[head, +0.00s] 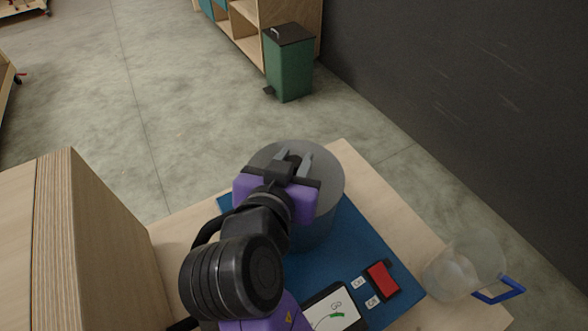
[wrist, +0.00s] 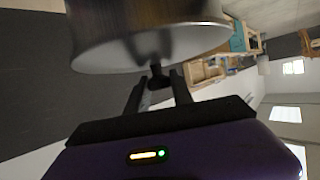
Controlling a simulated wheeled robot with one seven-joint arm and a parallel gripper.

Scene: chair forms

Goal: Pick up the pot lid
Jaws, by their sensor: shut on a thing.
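A large grey pot (head: 318,232) stands on a blue mat in the head view. The round grey pot lid (head: 330,178) covers its top; I cannot tell whether there is a gap between them. In the wrist view the lid (wrist: 190,45) is a pale metal disc with a small dark knob (wrist: 157,78), and the blurred dark side wall shows above it. My gripper (head: 296,161) reaches over the lid and hides part of it. In the wrist view the fingers (wrist: 158,84) are shut on the lid's knob.
The blue mat (head: 376,245) lies on a wooden table (head: 470,318). A red-topped device (head: 382,280) and a white-screened tablet (head: 333,310) lie in front. A clear jug (head: 465,268) with a blue handle stands right. A wooden block (head: 105,235) rises left. A green bin (head: 289,68) stands beyond.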

